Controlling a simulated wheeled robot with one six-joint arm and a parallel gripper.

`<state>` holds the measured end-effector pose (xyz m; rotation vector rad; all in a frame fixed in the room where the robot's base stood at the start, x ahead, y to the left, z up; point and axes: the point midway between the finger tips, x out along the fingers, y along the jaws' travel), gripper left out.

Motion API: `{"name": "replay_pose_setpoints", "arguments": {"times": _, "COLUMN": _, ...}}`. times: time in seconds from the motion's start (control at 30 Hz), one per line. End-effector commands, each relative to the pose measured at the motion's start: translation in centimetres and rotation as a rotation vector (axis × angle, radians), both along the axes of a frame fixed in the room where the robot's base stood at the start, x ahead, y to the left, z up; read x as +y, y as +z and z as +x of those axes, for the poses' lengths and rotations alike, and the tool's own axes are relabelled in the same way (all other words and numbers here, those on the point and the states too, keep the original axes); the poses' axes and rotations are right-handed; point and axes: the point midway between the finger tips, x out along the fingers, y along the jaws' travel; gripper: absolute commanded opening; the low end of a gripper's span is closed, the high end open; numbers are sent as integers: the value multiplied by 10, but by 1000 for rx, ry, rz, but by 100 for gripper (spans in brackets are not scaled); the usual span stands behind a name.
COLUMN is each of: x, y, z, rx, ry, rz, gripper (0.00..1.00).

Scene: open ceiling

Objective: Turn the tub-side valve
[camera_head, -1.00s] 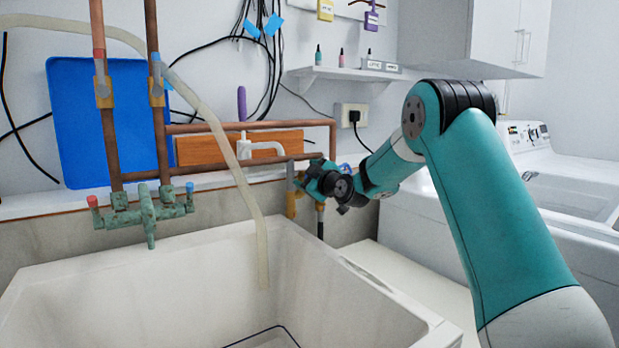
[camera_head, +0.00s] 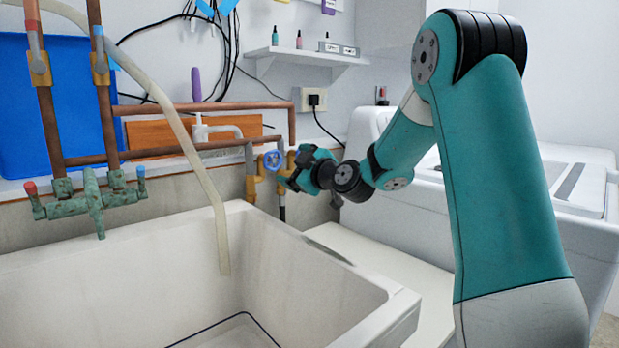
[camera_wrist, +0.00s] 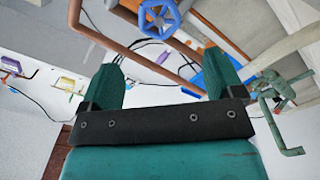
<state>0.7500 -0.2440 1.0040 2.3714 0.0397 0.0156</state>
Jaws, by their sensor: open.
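A blue round handwheel valve (camera_head: 272,160) sits on the copper and brass pipework behind the tub's back right corner. In the wrist view the blue wheel (camera_wrist: 158,15) shows at the top edge, partly cut off, beyond the fingertips. My gripper (camera_head: 299,167) is just right of the wheel in the head view and appears apart from it. In the wrist view my gripper (camera_wrist: 162,62) has its two teal fingers spread with nothing between them. The white tub (camera_head: 345,268) is in front. A greenish tap with red and blue handles (camera_head: 92,203) is on its back left.
Copper pipes (camera_head: 200,107) run along the wall behind the wheel. A pale hose (camera_head: 200,165) hangs into the tub. A white washing machine (camera_head: 560,215) stands at the right, behind my arm. A black plug and cord (camera_head: 313,100) hang near the wheel.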

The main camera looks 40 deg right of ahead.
Motion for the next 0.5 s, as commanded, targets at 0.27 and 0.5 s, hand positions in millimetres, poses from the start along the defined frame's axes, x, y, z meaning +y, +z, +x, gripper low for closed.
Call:
{"name": "replay_pose_setpoints", "arguments": {"times": 0.27, "x": -2, "y": -1, "z": -45, "rx": 0, "ry": -1, "rz": -1, "gripper": 87}}
{"name": "replay_pose_setpoints", "arguments": {"times": 0.5, "x": -2, "y": 0, "z": -53, "rx": 0, "ry": 0, "rz": -1, "gripper": 87}}
